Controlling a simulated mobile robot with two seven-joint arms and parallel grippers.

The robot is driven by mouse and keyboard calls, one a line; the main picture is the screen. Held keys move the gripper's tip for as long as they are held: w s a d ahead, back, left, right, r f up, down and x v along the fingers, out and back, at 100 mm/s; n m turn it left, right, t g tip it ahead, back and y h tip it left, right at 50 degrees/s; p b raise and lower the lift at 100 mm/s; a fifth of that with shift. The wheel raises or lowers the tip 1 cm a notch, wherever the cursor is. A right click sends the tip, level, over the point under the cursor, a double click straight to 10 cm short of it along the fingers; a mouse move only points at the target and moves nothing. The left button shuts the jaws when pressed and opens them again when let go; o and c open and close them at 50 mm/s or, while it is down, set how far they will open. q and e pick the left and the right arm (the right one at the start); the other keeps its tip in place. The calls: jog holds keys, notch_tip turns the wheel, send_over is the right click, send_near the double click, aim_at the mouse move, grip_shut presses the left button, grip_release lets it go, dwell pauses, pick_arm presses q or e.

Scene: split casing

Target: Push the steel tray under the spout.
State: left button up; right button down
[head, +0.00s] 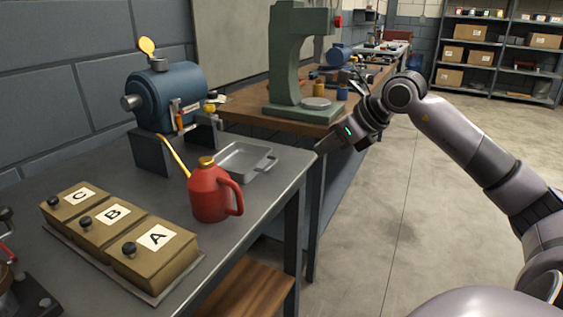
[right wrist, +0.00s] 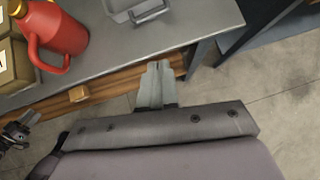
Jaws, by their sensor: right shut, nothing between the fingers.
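The steel tray (head: 240,158) is a shallow grey pan with a handle loop on its right side. It stands on the grey metal bench, right of the blue casing (head: 176,97). A corner of the tray (right wrist: 128,15) shows at the top of the right wrist view. An orange-handled fitting is on the casing's front; I cannot tell whether this is the spout. My right gripper (head: 322,147) is shut and empty, off the bench's right edge and apart from the tray. Its closed fingers (right wrist: 158,70) show in the right wrist view.
A red oil can (head: 209,193) with a yellow spout stands close in front of the tray. Boxes marked A (head: 154,252), B and C line the bench's front left. A green press (head: 287,65) stands on the wooden bench behind. The floor at right is clear.

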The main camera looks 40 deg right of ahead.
jog(key=x, duration=0.3)
jog(key=p+x, duration=0.1)
jog(key=x, duration=0.3)
jog(key=w+r+p+x, duration=0.1)
jog(key=x, duration=0.3)
jog(key=shift+a, duration=0.15)
jog(key=shift+w+a+p, duration=0.25)
jog(key=shift+w+p, duration=0.05)
jog(key=shift+w, duration=0.75)
jog(key=shift+f, duration=0.1)
